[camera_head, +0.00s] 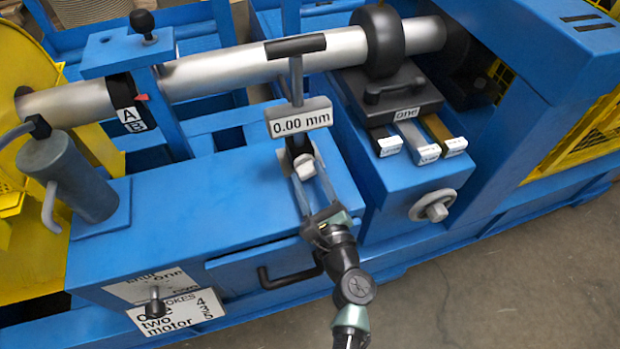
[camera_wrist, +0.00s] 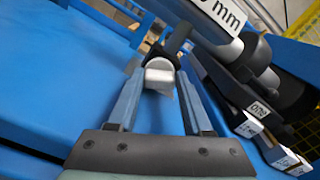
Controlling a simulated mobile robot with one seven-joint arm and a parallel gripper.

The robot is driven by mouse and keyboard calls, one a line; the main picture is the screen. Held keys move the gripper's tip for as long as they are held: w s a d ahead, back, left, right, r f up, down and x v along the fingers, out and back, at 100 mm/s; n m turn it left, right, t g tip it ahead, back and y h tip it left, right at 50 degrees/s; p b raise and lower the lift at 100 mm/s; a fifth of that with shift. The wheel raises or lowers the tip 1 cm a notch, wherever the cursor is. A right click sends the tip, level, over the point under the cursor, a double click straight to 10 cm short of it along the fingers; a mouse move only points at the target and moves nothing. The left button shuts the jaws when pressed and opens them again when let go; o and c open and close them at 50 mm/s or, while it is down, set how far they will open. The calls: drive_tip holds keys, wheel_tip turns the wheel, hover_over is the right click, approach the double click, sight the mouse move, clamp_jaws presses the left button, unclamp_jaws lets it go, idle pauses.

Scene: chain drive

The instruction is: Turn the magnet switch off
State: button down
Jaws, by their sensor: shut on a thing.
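A gauge with a grey display (camera_head: 300,119) reading "0.00 mm" stands on the blue bench, its black-topped stem reaching up in front of the silver shaft. Below the display is a small dark base with a pale silver knob (camera_head: 303,166) on its near side, which looks like the magnet switch. My gripper (camera_head: 308,178) comes from the front, its two blue-grey fingers shut on this knob. In the wrist view the knob (camera_wrist: 159,74) sits between the fingertips, with the dark base (camera_wrist: 160,52) behind it. I cannot read the switch's position.
The silver shaft (camera_head: 245,62) with a black wheel (camera_head: 378,40) runs behind the gauge. Labelled blocks (camera_head: 405,138) and a round handwheel (camera_head: 433,208) are to the right. A grey cylinder (camera_head: 68,175) stands left. A black drawer handle (camera_head: 288,277) is below my gripper.

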drive_tip(key=shift+c, duration=1.6)
unclamp_jaws()
drive_tip(key=shift+r+m+p, duration=0.3)
drive_tip(key=shift+m+p, duration=0.4)
drive_tip(key=shift+p, duration=0.25)
drive_tip(key=v, duration=1.3)
drive_tip(key=shift+f, duration=0.3)
drive_tip(key=shift+d, duration=0.2)
